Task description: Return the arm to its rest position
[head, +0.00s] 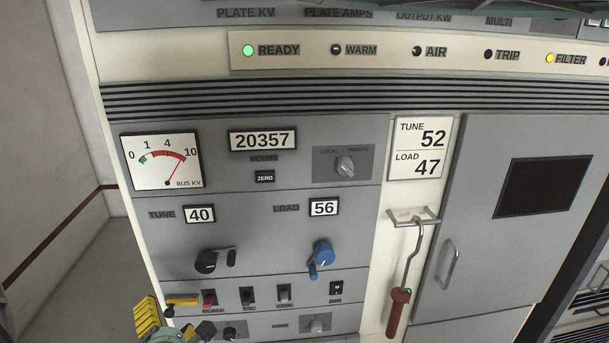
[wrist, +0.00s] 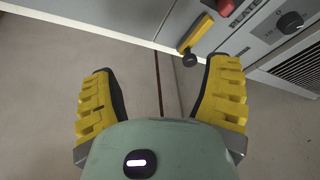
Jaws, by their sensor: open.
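My gripper (wrist: 161,82) shows in the wrist view with its two yellow ribbed fingers spread wide. Nothing is between them except the view of the grey floor and wall edge. In the head view my gripper (head: 150,320) is at the bottom left corner, in front of the cabinet's lower left edge. The arm itself is mostly out of view.
A yellow lever (head: 182,299) on the cabinet is close to my gripper; it also shows in the wrist view (wrist: 195,35). The black crank (head: 206,261) and blue crank (head: 323,254) stick out above. A red-handled hook (head: 398,312) hangs right. Floor at left (head: 95,290) is clear.

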